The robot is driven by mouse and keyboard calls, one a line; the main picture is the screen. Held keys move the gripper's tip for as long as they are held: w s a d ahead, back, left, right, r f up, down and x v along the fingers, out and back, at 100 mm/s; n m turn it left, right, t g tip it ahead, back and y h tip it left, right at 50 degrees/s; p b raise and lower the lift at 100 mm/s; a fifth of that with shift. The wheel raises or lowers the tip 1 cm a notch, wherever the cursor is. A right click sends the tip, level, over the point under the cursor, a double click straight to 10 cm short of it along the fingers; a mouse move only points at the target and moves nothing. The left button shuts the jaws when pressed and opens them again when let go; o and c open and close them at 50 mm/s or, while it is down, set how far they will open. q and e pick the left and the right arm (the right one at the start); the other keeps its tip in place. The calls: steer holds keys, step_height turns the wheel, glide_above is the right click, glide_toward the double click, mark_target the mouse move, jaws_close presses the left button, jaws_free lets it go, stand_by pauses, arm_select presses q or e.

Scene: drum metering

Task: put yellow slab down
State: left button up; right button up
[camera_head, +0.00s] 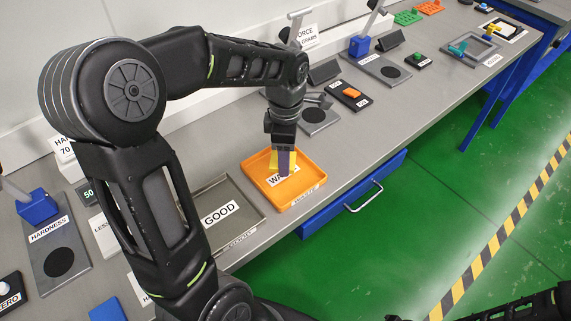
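My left gripper (283,160) points down over the orange tray (311,181), whose label is partly covered and starts with "WA". The yellow slab (273,160) shows on both sides of the near finger, so the gripper appears shut on it. The slab is upright, inside the tray's outline. I cannot tell whether its lower edge touches the tray floor. Parts of my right arm show at the bottom right corner, cut off by the frame; its fingers cannot be made out.
A grey tray marked GOOD (249,194) stands just left of the orange tray. A hardness station (48,262) is at the left. Behind the orange tray are a black box with an orange switch (351,93) and plates with black discs. A blue drawer (352,195) hangs below the bench edge.

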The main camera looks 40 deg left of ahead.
arm_select(q)
steer(key=shift+f, duration=1.9)
steer(key=shift+f, duration=0.25)
steer(key=o, duration=1.5)
steer(key=shift+r, duration=0.1)
step_height(320, 180, up, 12)
steer(key=shift+r, duration=0.15)
